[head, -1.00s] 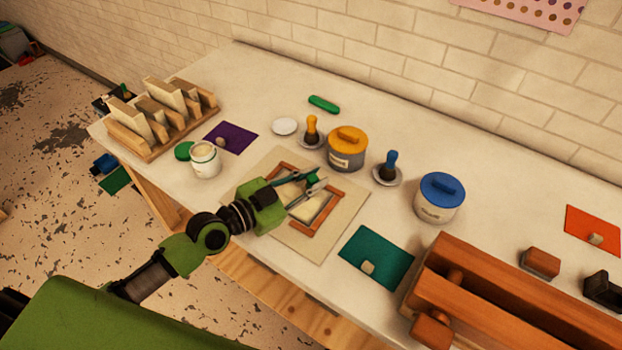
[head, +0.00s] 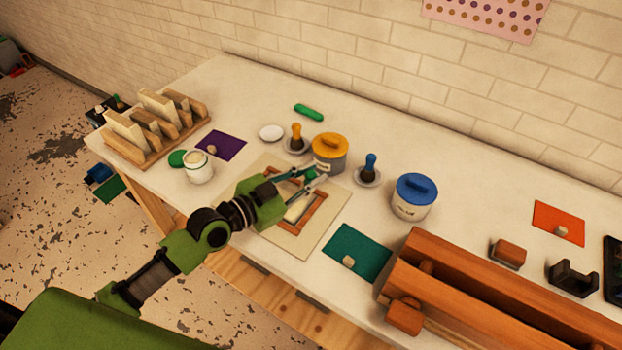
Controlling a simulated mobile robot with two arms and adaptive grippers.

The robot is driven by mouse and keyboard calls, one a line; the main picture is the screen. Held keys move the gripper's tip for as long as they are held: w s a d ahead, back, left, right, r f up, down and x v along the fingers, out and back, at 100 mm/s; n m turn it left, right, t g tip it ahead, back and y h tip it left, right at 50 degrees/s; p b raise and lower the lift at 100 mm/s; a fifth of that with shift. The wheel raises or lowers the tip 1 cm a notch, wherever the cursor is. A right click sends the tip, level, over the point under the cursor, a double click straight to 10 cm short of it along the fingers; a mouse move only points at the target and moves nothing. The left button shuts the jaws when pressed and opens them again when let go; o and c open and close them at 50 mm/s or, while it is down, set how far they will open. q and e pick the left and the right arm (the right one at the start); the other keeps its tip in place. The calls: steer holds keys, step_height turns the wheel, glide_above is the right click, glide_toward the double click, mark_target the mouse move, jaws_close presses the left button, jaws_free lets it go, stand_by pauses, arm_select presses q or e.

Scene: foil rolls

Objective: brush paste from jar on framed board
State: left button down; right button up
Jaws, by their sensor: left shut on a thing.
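My left gripper (head: 312,178) is shut on a green brush (head: 310,175), held over the far part of the framed board. Much of the brush is hidden by the fingers, and I cannot tell whether its bristles touch the board. The framed board (head: 317,217) has a brown wooden frame around a pale inner area and lies on a beige mat (head: 327,231). The frame's left side is partly hidden by my gripper. The open white jar (head: 199,170) stands left of the board, pale paste at its mouth. Its green lid (head: 177,158) lies beside it. My right gripper is not in view.
Behind the board are an empty white saucer (head: 271,132), a yellow brush (head: 296,137), a yellow-lidded jar (head: 329,153), a blue brush (head: 370,167) and a blue-lidded jar (head: 413,197). A wooden rack (head: 150,140) stands far left. A long wooden box (head: 490,300) occupies the right.

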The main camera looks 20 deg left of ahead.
arm_select(q)
step_height(320, 180, up, 2)
steer(key=shift+d+r+p, duration=0.1)
steer(key=shift+d+p, duration=0.05)
steer(key=shift+p, duration=0.4)
steer(key=shift+r+p, duration=0.35)
steer(key=shift+r, duration=0.05)
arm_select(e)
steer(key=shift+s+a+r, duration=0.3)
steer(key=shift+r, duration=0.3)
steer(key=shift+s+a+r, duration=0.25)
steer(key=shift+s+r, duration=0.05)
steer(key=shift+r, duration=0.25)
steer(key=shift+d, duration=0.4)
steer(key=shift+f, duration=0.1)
